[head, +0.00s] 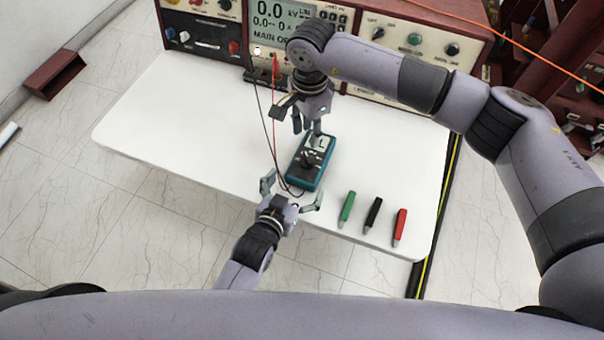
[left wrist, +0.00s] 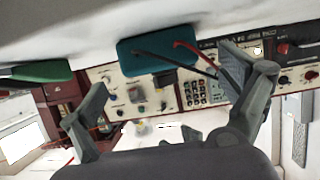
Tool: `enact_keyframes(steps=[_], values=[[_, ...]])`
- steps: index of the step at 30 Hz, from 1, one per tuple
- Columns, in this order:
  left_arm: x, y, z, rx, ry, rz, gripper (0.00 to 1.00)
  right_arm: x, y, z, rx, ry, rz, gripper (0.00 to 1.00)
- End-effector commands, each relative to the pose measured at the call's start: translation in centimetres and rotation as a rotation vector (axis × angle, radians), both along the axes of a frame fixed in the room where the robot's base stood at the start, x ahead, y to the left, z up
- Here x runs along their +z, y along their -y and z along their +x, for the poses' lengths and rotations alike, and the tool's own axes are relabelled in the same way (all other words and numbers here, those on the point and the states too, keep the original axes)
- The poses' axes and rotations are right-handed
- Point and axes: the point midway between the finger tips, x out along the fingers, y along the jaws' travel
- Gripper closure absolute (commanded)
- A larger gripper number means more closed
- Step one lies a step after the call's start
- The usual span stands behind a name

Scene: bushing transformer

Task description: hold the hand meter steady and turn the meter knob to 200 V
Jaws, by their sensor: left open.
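The hand meter (head: 322,171) is a teal box lying on the white table, with a dark round knob (head: 310,158) on its face and a small display at its far end. My left gripper (head: 293,189) is open at the meter's near end, its fingers spread to either side. In the left wrist view, the meter's teal end (left wrist: 145,62) shows between the open fingers, with red and black leads at it. My right gripper (head: 307,127) is over the meter's far end, near the display; whether it grips the meter is unclear. The knob's setting is too small to read.
Green (head: 347,206), black (head: 372,212) and red (head: 399,226) clips lie right of the meter on the white table (head: 180,140). A red test console (head: 205,38) stands behind, its thin leads running to the meter. The table's left side is clear.

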Motion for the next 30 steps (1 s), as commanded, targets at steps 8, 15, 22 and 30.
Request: enact_keyframes(steps=[8, 15, 22, 30], values=[[-1.4, 1.2, 3.4, 0.001, 0.0, 0.0, 0.05, 0.0, 0.0, 0.0, 0.0, 0.0, 0.0, 0.67], [-1.8, 1.4, 4.0, 0.0, 0.0, 0.0, 0.05, 0.0, 0.0, 0.0, 0.0, 0.0, 0.0, 0.67], [-1.8, 1.4, 4.0, 0.0, 0.0, 0.0, 0.08, 0.0, 0.0, 0.0, 0.0, 0.0, 0.0, 0.67], [-1.8, 1.4, 4.0, 0.0, -0.001, 0.0, 0.26, 0.0, 0.0, 0.0, 0.0, 0.0, 0.0, 0.67]])
